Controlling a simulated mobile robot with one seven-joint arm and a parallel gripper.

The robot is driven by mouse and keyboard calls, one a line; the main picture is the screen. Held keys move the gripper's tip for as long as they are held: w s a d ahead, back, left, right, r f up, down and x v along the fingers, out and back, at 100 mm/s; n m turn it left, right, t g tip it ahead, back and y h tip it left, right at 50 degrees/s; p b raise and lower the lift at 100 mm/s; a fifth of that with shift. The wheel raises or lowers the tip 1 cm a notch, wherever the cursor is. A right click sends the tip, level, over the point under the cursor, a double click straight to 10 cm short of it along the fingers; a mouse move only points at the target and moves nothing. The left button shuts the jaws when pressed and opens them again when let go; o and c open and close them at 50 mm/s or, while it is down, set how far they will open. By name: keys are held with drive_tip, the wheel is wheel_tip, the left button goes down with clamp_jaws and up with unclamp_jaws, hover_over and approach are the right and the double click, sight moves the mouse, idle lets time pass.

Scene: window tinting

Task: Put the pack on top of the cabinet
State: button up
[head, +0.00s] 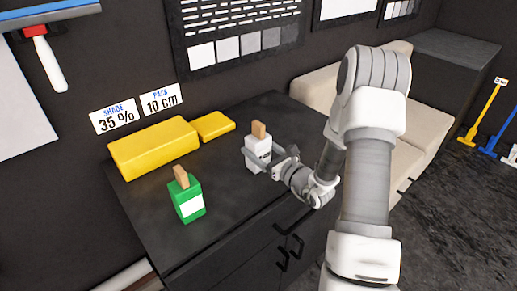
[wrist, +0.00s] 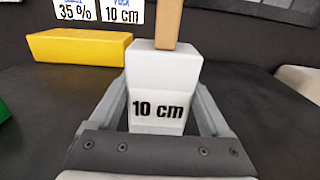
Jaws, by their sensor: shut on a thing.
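The pack is a white block (head: 257,153) with a wooden piece on top. It stands upright over the black cabinet (head: 235,220) top, and I cannot tell whether its base touches the surface. In the wrist view the white pack (wrist: 163,75) shows a "10 cm" label. My gripper (head: 268,157) comes from the right and is shut on the pack, one finger on each side. The wrist view also shows my gripper (wrist: 162,100) around it. The pack's lower part is hidden there.
A green pack (head: 187,198) with a wooden top stands at the cabinet's front left. A long yellow block (head: 153,148) and a small yellow block (head: 214,126) lie along the wall, below "35 %" and "10 cm" signs (head: 161,100). A beige sofa (head: 310,88) is beyond the cabinet's right side.

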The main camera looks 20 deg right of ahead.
drive_tip(key=shift+f, duration=0.15)
drive_tip(key=o, duration=1.3)
drive_tip(key=shift+r, duration=0.25)
drive_tip(key=v, duration=1.2)
drive_tip(key=shift+f, duration=0.15)
